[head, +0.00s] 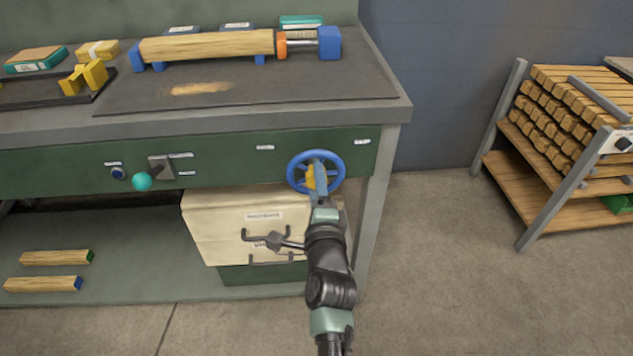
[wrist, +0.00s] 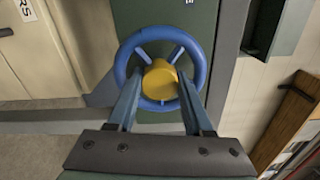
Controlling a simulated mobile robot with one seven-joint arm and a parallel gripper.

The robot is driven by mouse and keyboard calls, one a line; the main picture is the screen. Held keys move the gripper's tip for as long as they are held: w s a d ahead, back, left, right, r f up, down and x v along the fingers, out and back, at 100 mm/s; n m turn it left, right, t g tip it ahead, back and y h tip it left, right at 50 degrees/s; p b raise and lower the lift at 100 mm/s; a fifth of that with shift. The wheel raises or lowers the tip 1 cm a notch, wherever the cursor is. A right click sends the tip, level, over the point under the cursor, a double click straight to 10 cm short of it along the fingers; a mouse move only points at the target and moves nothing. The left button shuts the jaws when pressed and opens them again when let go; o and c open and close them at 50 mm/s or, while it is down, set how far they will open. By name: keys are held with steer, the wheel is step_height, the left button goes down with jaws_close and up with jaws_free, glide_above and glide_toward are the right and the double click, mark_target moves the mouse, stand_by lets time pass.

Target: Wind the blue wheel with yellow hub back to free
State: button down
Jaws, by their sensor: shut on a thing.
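The blue wheel (head: 291,165) is mounted on the green front panel of the bench, near its right end. In the wrist view the blue wheel (wrist: 203,65) faces me with several spokes and a round yellow hub (wrist: 160,80). In the head view the yellow hub (head: 310,178) is partly hidden by my gripper. My gripper (head: 319,172) reaches up to the wheel from below. In the wrist view my gripper (wrist: 160,88) has one finger on each side of the yellow hub, shut on it. The wheel's labels are too small to read.
A teal ball-ended lever (head: 142,181) and a blue button (head: 118,173) are on the panel to the left. A cream drawer box (head: 225,225) sits below. A wood billet (head: 205,46) lies between blue holders on the bench top. A timber rack (head: 520,150) stands right; floor between is clear.

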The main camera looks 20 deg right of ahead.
steer(key=n+b, duration=0.1)
steer(key=n, duration=0.3)
steer(key=shift+f+n, duration=0.1)
steer(key=shift+n, duration=0.2)
steer(key=n+b, duration=0.1)
steer(key=n, duration=0.2)
steer(key=shift+n, duration=0.4)
steer(key=n+b, duration=0.1)
steer(key=n, duration=0.3)
steer(key=n+b, duration=0.1)
steer(key=n, duration=0.3)
steer(key=n+b, duration=0.1)
steer(key=n, duration=0.3)
steer(key=shift+n, duration=0.3)
steer(key=n, duration=0.3)
steer(key=shift+d+n+b, duration=0.1)
steer(key=shift+n+b, duration=0.2)
steer(key=n, duration=0.4)
steer(key=shift+n, duration=1.9)
